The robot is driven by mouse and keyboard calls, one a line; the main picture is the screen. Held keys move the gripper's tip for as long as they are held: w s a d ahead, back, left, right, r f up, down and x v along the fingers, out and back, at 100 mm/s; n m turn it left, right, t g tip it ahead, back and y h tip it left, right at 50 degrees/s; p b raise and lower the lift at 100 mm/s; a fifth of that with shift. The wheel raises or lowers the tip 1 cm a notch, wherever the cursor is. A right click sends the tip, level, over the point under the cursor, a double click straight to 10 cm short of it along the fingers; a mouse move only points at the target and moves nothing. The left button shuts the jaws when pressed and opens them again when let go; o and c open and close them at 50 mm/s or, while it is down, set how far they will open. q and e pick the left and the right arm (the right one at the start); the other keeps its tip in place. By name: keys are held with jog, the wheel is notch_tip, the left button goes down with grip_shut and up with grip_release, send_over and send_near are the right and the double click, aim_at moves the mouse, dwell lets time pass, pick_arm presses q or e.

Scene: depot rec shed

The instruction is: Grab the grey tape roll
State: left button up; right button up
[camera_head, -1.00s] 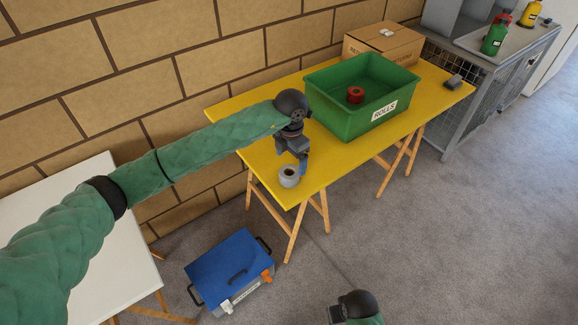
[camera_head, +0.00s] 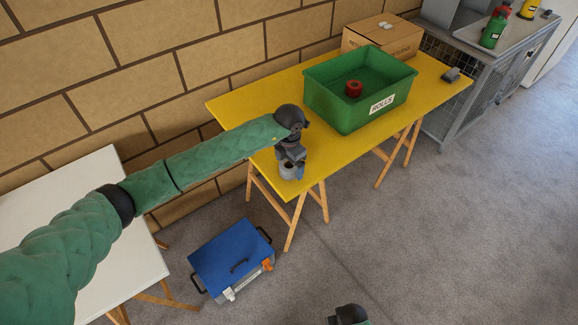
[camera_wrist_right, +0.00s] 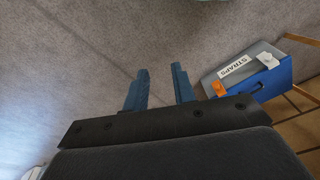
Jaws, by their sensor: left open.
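The grey tape roll (camera_head: 286,172) stands on the yellow table (camera_head: 245,103) near its front left corner. My left gripper (camera_head: 293,169) is open right at the roll, pointing down, and a blue finger shows just to the roll's right. The gripper hides part of the roll, and I cannot tell whether the fingers touch it. My right gripper (camera_wrist_right: 160,88) is open and empty, with its two blue fingers apart over the floor in the right wrist view.
A green bin (camera_head: 340,119) labelled ROLLS, holding a red roll (camera_head: 353,89), stands on the table. Behind it is a cardboard box (camera_head: 408,45). A dark grey object (camera_head: 451,75) lies at the table's right end. A blue-lidded case (camera_head: 228,252) sits on the floor, beside a white table (camera_head: 60,215).

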pick_arm(q)
jog(key=shift+f, duration=0.5)
jog(key=c, duration=1.1)
pick_arm(e)
jog(key=shift+s+d+f, duration=0.1)
jog(key=shift+s+f, duration=0.1)
jog(key=shift+f, duration=0.2)
jog(key=shift+s+d+f, duration=0.1)
jog(key=shift+s+f, duration=0.05)
jog(key=shift+f, duration=0.25)
pick_arm(q)
jog(key=shift+r, duration=0.15)
